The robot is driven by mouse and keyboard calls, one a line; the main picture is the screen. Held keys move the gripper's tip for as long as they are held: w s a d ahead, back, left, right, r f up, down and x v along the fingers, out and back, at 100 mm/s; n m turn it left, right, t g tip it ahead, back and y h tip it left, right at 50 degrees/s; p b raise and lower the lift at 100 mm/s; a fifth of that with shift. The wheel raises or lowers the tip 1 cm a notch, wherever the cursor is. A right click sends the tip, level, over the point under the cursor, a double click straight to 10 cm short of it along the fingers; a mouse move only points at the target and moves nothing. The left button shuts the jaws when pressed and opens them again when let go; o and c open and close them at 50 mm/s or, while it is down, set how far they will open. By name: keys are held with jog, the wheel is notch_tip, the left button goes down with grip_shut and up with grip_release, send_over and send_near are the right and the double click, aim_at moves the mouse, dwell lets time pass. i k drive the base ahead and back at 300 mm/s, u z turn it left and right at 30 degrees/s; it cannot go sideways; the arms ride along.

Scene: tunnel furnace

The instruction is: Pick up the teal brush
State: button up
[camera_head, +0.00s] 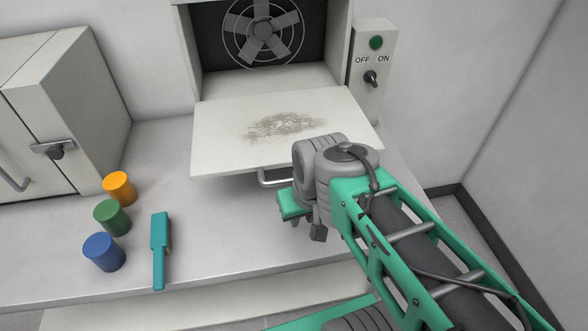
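The teal brush (160,235) lies on the grey counter at the lower left. Its wider part points to the back and its narrow handle points toward the counter's front edge. My gripper (300,217) is to the right of the brush, in front of the furnace's open door. A clear gap of counter lies between them. My gripper is seen small and partly hidden by my own arm. I cannot tell whether its fingers are open or shut. Nothing shows held in it.
Orange (119,188), green (111,217) and blue (104,252) cylinders stand left of the brush. The furnace door (215,150) is lowered, with brownish dirt (284,125) on it and a handle (272,180) below. A switch box (374,72) and a closed cabinet (60,110) flank the counter (215,225).

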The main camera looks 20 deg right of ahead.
aim_at(160, 236)
jog(key=u, duration=1.25)
